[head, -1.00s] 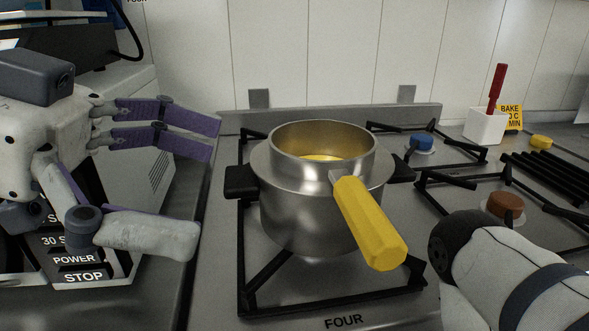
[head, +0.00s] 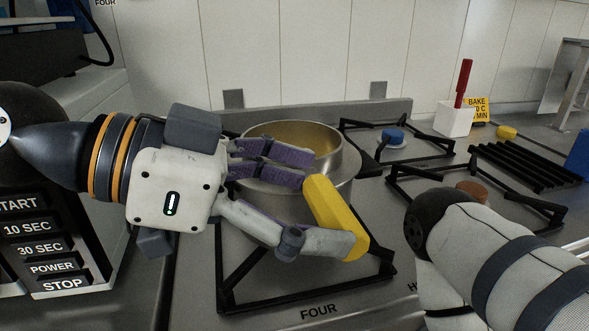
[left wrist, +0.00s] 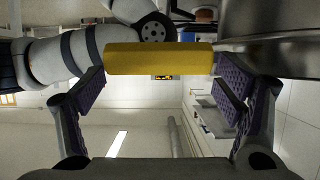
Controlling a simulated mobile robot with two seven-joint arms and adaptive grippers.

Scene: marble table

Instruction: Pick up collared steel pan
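The collared steel pan (head: 347,172) stands upright on the stove grate. Its yellow handle (head: 325,203) points toward me and to the right. My left gripper (head: 332,205) is open around the handle in the head view: two purple-padded fingers lie on the far left side, and the third finger is at its near end. In the left wrist view the yellow handle (left wrist: 158,59) crosses between the spread fingers, with visible gaps beside the pads. The pan's steel side (left wrist: 275,52) shows there too. The left gripper hides part of the pan's front. My right gripper is out of view.
The black grate (head: 300,290) surrounds the pan. A blue knob-like piece (head: 392,136) and a brown one (head: 470,190) sit at the right burners. A white block with a red stick (head: 455,118) stands behind. A microwave panel (head: 45,245) is at the left.

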